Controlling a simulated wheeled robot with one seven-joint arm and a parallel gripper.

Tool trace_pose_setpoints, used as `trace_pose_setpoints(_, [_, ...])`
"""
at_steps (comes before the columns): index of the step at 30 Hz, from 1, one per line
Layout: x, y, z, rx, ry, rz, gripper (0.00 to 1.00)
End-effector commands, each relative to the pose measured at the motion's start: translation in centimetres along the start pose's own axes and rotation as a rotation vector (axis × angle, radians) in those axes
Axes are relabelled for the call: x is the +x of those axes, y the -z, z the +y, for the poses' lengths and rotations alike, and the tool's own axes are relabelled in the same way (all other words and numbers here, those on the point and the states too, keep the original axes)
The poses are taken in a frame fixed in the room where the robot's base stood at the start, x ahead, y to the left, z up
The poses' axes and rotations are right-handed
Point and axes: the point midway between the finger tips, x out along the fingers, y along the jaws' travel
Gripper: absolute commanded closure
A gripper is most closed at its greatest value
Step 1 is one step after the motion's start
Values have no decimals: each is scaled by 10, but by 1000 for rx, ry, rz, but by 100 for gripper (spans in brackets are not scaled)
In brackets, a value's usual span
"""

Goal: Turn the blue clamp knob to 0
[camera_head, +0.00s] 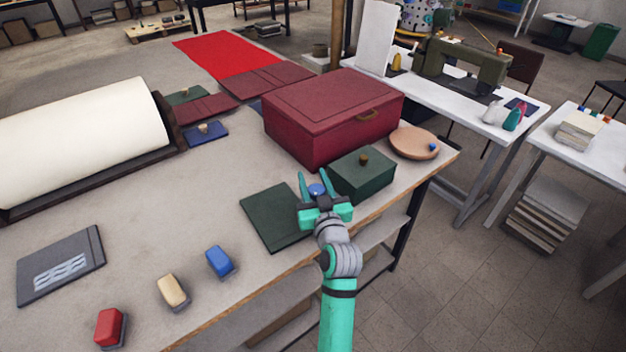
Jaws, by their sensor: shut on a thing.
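The blue clamp knob (317,190) shows as a small round blue shape between the fingers of my teal gripper (314,182). My gripper is shut on it, with one finger on each side. The gripper is at the right edge of a flat dark green cover (265,215), left of a dark green box (375,180). The fingers and gripper body hide the knob's lower part. I cannot read any scale or mark, so the knob's setting cannot be told.
A large red box (300,132) stands behind. A round tan board (414,143) lies to the right. Red, cream and blue blocks (109,327) (173,291) (219,262) line the near edge. A large cream roll (80,140) lies left. The table's middle is clear.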

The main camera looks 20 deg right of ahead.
Motion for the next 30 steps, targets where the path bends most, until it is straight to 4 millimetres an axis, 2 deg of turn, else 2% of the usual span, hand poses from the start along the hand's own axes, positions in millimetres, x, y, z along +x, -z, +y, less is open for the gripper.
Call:
trace_pose_setpoints(11, [-1,0,-5,1,179,1,85])
trace_pose_setpoints(30, [-8,1,-22,0,675,1,85])
